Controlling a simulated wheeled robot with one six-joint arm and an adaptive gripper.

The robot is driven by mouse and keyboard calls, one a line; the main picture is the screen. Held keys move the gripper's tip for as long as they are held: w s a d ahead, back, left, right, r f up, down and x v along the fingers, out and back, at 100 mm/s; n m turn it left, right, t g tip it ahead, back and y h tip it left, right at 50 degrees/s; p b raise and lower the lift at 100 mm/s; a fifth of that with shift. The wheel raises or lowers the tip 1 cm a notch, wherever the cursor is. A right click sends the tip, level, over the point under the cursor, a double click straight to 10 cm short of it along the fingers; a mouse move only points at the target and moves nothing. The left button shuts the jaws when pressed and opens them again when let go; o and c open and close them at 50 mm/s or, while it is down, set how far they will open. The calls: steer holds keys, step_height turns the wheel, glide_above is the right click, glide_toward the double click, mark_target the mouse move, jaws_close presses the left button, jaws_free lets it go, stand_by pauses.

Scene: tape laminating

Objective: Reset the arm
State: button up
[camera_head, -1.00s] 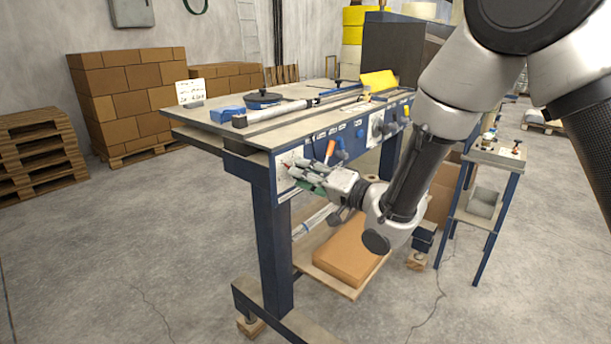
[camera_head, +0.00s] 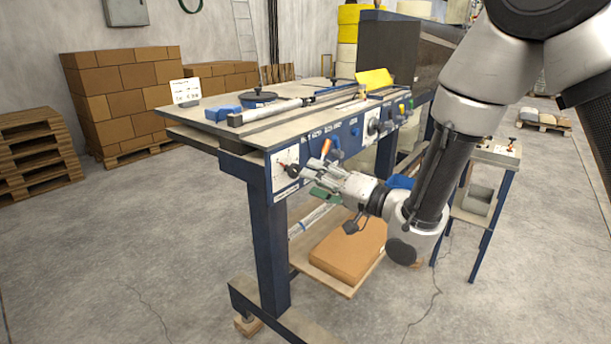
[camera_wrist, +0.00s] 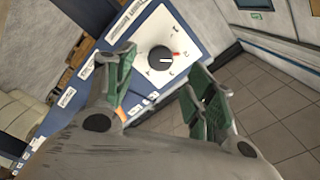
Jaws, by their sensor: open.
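My gripper (camera_head: 310,178) is in front of the left end of the machine's blue control panel (camera_head: 345,135) in the head view. In the wrist view my gripper (camera_wrist: 165,85) has its two green-padded fingers spread wide, with nothing between them. A black rotary knob (camera_wrist: 160,59) on a white dial plate shows beyond and between the fingers, apart from them. In the head view the dial plate (camera_head: 283,160) shows just left of the fingertips. My arm bends down from the upper right to the gripper.
The laminating table (camera_head: 200,118) carries a blue round-lidded item and long rails. A cardboard box (camera_head: 345,250) lies on its lower shelf. A small stand (camera_head: 490,152) is at the right. Stacked cartons (camera_head: 125,90) and pallets (camera_head: 38,150) stand at the left. The floor in front is clear.

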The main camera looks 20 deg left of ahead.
steer(key=shift+v, duration=1.2)
